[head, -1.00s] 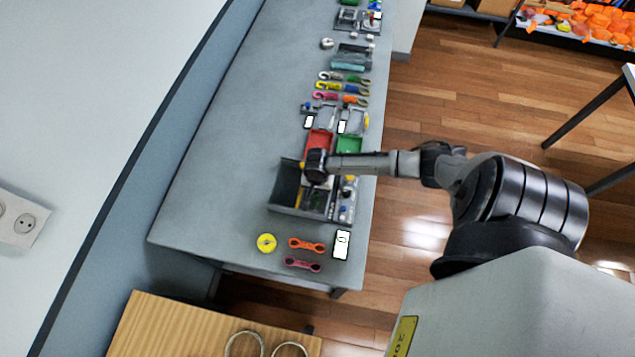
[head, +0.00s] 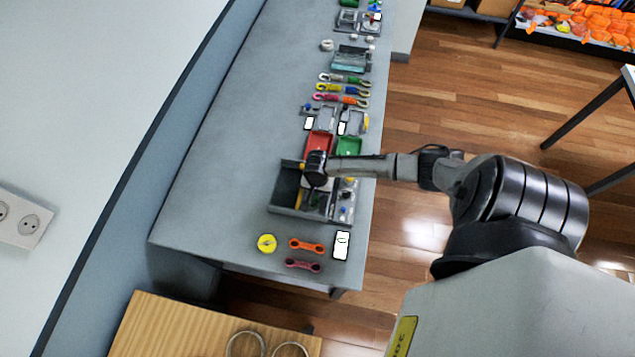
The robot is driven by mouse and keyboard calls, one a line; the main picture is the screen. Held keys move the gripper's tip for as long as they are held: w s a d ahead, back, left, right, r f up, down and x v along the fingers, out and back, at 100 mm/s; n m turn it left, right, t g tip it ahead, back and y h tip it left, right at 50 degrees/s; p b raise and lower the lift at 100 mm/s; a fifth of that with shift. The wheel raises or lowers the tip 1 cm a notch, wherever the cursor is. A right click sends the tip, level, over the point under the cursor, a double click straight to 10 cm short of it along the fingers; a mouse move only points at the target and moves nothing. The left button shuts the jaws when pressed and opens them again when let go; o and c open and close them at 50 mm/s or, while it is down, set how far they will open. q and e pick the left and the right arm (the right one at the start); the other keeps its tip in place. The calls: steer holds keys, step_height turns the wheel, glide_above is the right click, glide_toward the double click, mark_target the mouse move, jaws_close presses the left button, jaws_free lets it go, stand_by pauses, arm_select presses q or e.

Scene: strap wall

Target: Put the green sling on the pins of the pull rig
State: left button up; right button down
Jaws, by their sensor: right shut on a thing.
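My right gripper (head: 316,178) reaches in from the right over an open dark grey box (head: 285,188) on the long grey bench. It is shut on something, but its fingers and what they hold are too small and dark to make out. I cannot make out a green sling for certain. A white card (head: 341,245) at the bench's near end carries a small green loop mark. I cannot tell for certain which thing is the pull rig or see its pins. My left gripper is out of view.
A red bin (head: 318,143) and green bin (head: 348,146) stand just beyond the box. An orange link (head: 307,245), a dark pink link (head: 302,265) and a yellow disc (head: 266,243) lie nearer. Several coloured hooked pieces (head: 342,88) lie farther along. The bench's left side is clear.

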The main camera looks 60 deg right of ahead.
steer(key=c, duration=1.1)
jaws_free()
steer(key=o, duration=0.4)
steer(key=shift+o, duration=0.2)
steer(key=shift+o, duration=0.2)
steer(key=shift+r+p, duration=0.95)
steer(key=shift+p, duration=0.25)
step_height(320, 180, up, 4)
steer(key=p, duration=0.5)
steer(key=shift+f, duration=0.15)
steer(key=shift+r+p, duration=0.3)
steer(key=shift+p, duration=0.1)
steer(key=shift+f, duration=0.1)
